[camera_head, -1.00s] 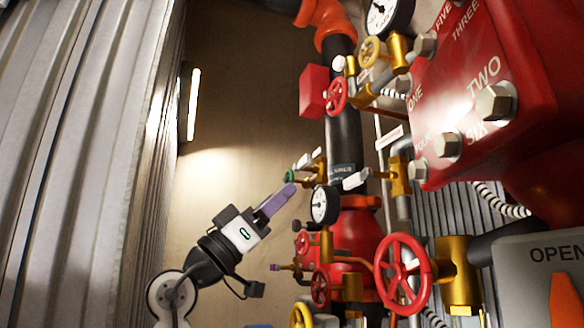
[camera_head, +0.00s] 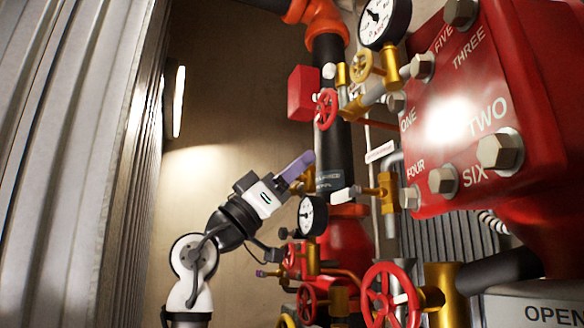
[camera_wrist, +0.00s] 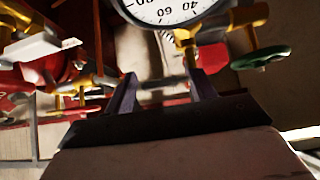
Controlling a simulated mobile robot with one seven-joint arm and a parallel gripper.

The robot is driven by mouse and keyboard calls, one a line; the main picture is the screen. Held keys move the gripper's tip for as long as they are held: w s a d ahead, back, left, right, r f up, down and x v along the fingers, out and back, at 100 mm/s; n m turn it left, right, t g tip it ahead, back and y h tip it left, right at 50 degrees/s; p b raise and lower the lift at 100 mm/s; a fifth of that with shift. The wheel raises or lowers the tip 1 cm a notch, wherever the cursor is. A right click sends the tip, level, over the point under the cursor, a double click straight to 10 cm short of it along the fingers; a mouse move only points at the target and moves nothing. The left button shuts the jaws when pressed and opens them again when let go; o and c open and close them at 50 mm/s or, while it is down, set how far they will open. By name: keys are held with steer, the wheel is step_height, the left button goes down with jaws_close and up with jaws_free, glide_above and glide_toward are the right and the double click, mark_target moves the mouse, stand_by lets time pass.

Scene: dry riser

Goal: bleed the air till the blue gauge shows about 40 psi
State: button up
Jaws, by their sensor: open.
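My gripper (camera_head: 303,165), with purple fingers, is open and empty in front of the black riser pipe in the head view. In the head view a small black-rimmed gauge (camera_head: 311,215) is below the gripper and a larger gauge (camera_head: 384,20) is at top. No blue shows on either gauge, and I cannot read their values.
A red bolted block (camera_head: 430,125) with number words fills the right. A large red handwheel (camera_head: 391,297), a white-handled brass valve (camera_head: 385,191) and a yellow handwheel (camera_head: 361,67) crowd the pipework. A corrugated wall (camera_head: 75,150) stands left. Free room lies between that wall and my arm.

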steer(key=shift+c, duration=0.3)
steer(key=c, duration=0.9)
steer(key=shift+f+m+g+h, duration=0.25)
steer(key=shift+m+g+h, duration=0.1)
steer(key=shift+m+g, duration=1.3)
steer(key=shift+f+m+g+h, duration=0.2)
steer(key=shift+m+g+h, duration=0.15)
steer(key=shift+m+g, duration=1.3)
steer(key=o, duration=1)
steer(key=shift+c, duration=0.2)
steer(key=b+v, duration=0.3)
steer(key=v, duration=0.4)
steer(key=shift+a+f, duration=0.2)
steer(key=shift+f, duration=0.05)
